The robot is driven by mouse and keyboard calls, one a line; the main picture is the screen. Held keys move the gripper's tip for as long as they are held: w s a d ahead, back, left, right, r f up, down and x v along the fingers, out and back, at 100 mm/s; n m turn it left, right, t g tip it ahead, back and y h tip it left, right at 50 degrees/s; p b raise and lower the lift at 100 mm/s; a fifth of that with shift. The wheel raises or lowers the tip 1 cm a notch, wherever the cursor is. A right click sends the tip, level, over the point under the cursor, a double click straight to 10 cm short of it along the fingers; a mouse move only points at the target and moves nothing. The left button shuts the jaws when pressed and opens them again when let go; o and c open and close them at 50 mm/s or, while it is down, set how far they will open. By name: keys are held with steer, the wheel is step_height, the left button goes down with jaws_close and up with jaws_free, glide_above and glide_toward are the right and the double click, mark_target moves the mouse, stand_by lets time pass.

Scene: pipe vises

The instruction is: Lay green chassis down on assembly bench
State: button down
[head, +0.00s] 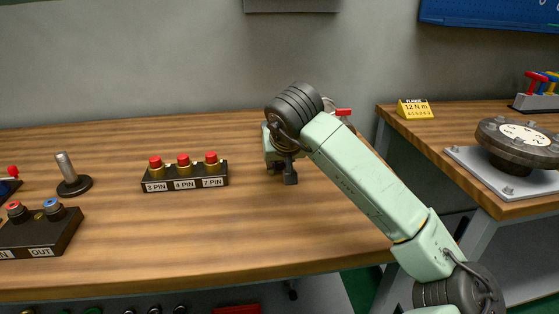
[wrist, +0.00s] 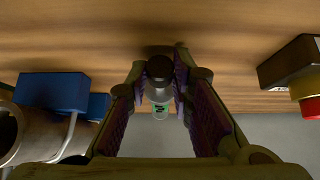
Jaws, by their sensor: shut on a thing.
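My gripper (head: 288,172) is low over the right part of the wooden assembly bench (head: 110,265), largely hidden behind my arm in the head view. In the wrist view, my gripper (wrist: 160,75) is shut on a small upright cylinder, the green chassis (wrist: 160,95). It has a dark rounded end, a pale clear-looking body and a green mark. The dark end is close to the bench top; whether it touches I cannot tell. In the head view the chassis cannot be made out.
A black block with three red-capped fittings (head: 185,177) stands left of my gripper. Behind my arm is a thing with a red handle (head: 343,112). The bench front is clear.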

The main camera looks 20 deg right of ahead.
steer(key=shift+f, duration=0.15)
steer(key=c, duration=1.4)
jaws_free()
steer(key=shift+r, duration=0.2)
steer(key=b+v, duration=0.1)
steer(key=v, duration=1.1)
